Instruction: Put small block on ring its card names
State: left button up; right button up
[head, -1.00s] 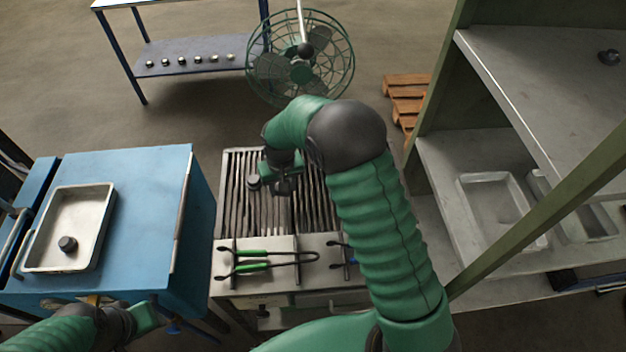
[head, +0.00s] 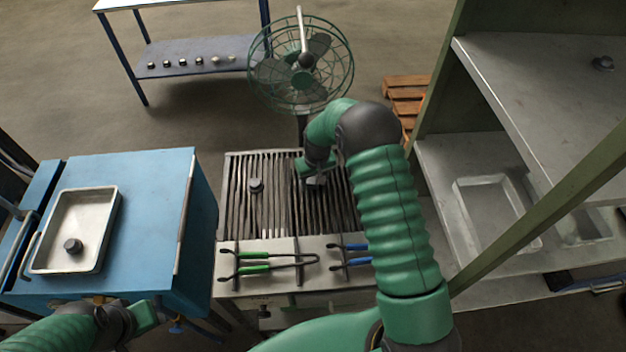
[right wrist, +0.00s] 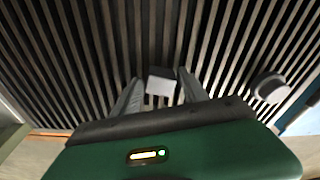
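A small block with a pale grey face (right wrist: 160,85) sits on the dark slatted grate (head: 235,215), between the fingertips of my right gripper (right wrist: 160,92). Slight gaps show on both sides of it, so the fingers look open around it. In the head view my right gripper (head: 312,176) is low over the right part of the grate, with the block mostly hidden. A dark round piece (head: 256,185) lies on the grate to the left. My left gripper (head: 135,318) is at the lower left by the blue cabinet; its fingers are unclear. I cannot make out any card or named ring.
A metal tray (head: 112,215) holding a dark round piece (head: 72,245) is on the blue cabinet (head: 155,200). Green-handled tongs (head: 252,262) and a blue-handled tool (head: 350,255) lie before the grate. A fan (head: 300,75) stands behind; shelving (head: 530,90) is at right.

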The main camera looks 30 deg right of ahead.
jog(key=shift+o, duration=1.1)
jog(key=shift+d, duration=0.1)
